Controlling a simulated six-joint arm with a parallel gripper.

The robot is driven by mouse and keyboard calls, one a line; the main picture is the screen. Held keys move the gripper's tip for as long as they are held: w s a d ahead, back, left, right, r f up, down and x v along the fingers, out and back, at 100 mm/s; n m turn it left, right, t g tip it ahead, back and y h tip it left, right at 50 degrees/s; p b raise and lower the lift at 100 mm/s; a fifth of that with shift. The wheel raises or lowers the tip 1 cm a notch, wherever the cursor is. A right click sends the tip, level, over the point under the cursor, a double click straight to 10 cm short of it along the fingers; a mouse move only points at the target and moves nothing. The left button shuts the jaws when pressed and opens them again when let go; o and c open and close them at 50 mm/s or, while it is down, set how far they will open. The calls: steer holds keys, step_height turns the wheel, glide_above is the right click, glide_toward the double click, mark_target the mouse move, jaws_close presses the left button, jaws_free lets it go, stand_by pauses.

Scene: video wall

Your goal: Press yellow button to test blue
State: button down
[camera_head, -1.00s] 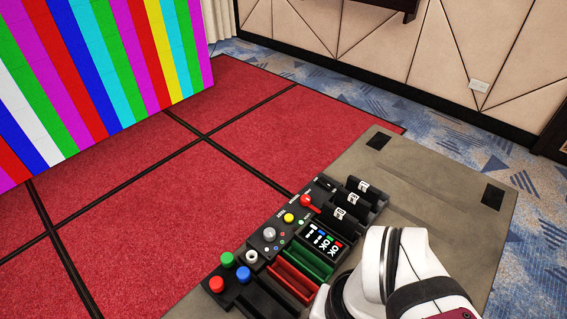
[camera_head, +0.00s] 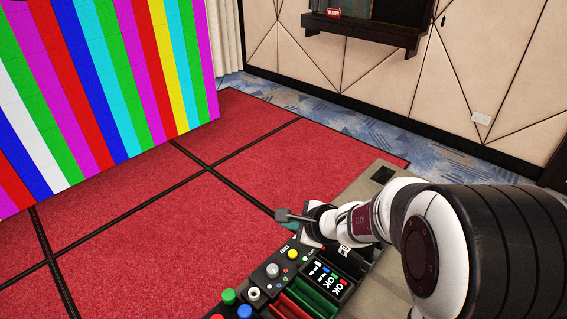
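The yellow button (camera_head: 292,254) sits on the black control panel (camera_head: 262,283), beside small white lettering. My gripper (camera_head: 284,215) is above the far end of the panel, behind the yellow button in the picture and apart from it. Its grey fingertips point left; whether they are open or shut cannot be made out.
A green button (camera_head: 228,296), a white button (camera_head: 253,294) and a grey knob (camera_head: 272,271) share the panel. A small display (camera_head: 328,278) reads OK twice. Green and red slots (camera_head: 303,297) lie in front. My arm covers the table's right side.

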mark_target(293, 254)
steer(key=shift+w+d+f+m+h, duration=0.5)
steer(key=shift+w+d+f+m, duration=0.35)
steer(key=shift+d+f, duration=0.2)
steer(key=shift+f, duration=4.45)
steer(key=shift+f, duration=0.15)
steer(key=shift+f, duration=0.25)
steer(key=shift+f, duration=0.45)
steer(key=shift+r, duration=0.85)
